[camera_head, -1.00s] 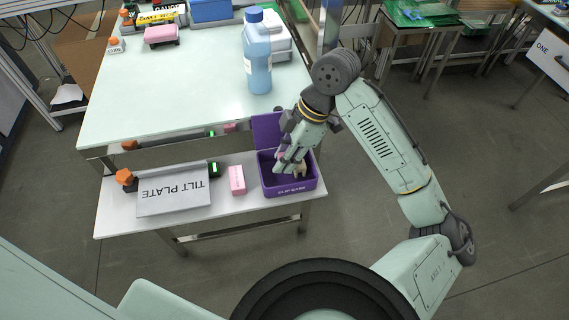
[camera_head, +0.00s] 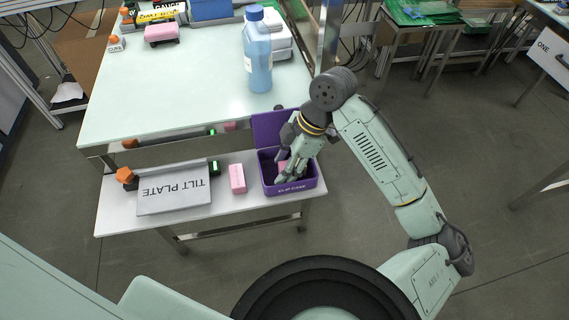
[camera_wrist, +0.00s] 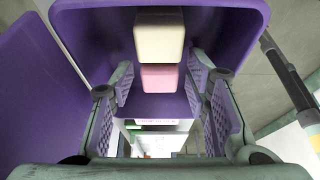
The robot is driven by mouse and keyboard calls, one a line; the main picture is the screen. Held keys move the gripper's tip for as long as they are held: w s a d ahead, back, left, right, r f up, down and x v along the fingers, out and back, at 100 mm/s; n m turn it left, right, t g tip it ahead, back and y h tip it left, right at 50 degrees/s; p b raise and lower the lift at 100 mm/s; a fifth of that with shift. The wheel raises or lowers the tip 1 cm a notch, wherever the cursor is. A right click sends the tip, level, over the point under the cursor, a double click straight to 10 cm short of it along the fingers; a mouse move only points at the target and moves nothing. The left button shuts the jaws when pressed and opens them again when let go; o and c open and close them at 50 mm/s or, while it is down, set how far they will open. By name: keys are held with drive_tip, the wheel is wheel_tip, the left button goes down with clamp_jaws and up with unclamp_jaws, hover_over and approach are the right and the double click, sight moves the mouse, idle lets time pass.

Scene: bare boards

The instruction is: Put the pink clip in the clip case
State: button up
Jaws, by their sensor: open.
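The purple clip case (camera_head: 291,189) stands at the right end of the low shelf with its lid raised at the back. My gripper (camera_head: 285,174) reaches down into it from above right. In the wrist view the case (camera_wrist: 90,15) surrounds the spread fingers of my gripper (camera_wrist: 160,100). A pink block, apparently the pink clip (camera_wrist: 159,78), lies inside the case between the fingers, with gaps at both sides. A cream block (camera_wrist: 159,37) lies against or close to it. In the head view the clip (camera_head: 283,166) is partly hidden by my fingers.
A labelled pink block (camera_head: 237,178) lies on the shelf (camera_head: 222,204) just left of the case. The tilt plate (camera_head: 173,190) is farther left. A blue bottle (camera_head: 258,60) stands on the higher table behind. The table's middle is clear.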

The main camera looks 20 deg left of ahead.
drive_tip(key=shift+r+p, duration=0.3)
drive_tip(key=shift+w+d+r+b, duration=0.15)
drive_tip(key=shift+r+b, duration=0.15)
drive_tip(key=b+v, duration=0.1)
drive_tip(key=v, duration=1)
